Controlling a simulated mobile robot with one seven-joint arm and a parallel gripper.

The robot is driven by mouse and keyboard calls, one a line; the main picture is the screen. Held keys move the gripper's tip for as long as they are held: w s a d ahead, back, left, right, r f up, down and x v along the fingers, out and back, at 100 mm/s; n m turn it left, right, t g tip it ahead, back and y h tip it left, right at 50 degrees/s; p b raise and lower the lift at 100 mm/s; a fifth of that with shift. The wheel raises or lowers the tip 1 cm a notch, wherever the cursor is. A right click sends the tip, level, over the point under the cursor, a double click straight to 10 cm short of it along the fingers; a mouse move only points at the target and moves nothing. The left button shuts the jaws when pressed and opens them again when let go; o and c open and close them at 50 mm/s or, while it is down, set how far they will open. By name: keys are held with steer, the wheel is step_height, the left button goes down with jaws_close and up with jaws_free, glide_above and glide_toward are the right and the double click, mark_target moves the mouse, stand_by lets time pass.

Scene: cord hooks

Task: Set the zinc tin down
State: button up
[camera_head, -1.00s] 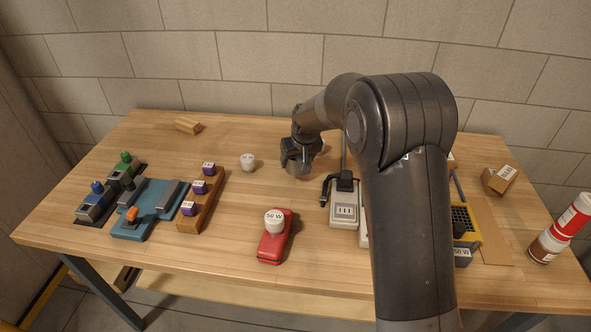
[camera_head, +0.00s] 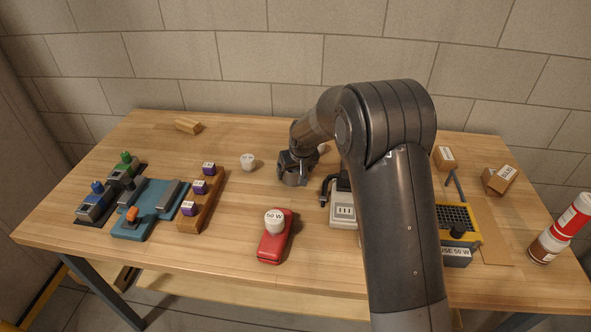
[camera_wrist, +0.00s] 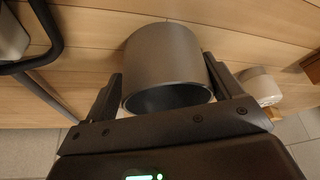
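The zinc tin (camera_wrist: 163,58) is a plain grey cylinder with its open, hollow end facing the wrist camera. My gripper (camera_wrist: 162,82) has one dark finger on each side of the tin, and both appear to press against its wall. In the head view my gripper (camera_head: 296,163) is over the middle of the table (camera_head: 330,265), left of the power strip. The tin there is a small dark shape under the fingers, partly hidden by them. I cannot tell whether its base touches the tabletop.
A white power strip (camera_head: 343,212) with a black cord stands just right of the tin. A white cup-like piece (camera_head: 247,161) is to the left.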

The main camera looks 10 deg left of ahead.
steer(key=shift+o, duration=0.7)
steer(key=shift+r, duration=0.25)
steer(key=s+d+r+m, duration=0.1)
steer(key=s+d+r, duration=0.45)
steer(key=r, duration=0.35)
steer(key=s+d+r, duration=0.4)
steer(key=s+r, duration=0.2)
steer(key=r, duration=0.4)
steer(key=s+d+r+m, duration=0.1)
steer(key=s+d, duration=0.4)
steer(key=s, duration=0.4)
steer(key=s+d+r+m+t+h, duration=0.1)
steer(key=s+d+m, duration=0.1)
steer(key=s+d, duration=0.3)
steer(key=s+d+r+m+h, duration=0.1)
steer(key=s+d, duration=0.4)
steer(key=s, duration=0.8)
steer(key=shift+s+d+t, duration=0.3)
steer(key=shift+s, duration=0.05)
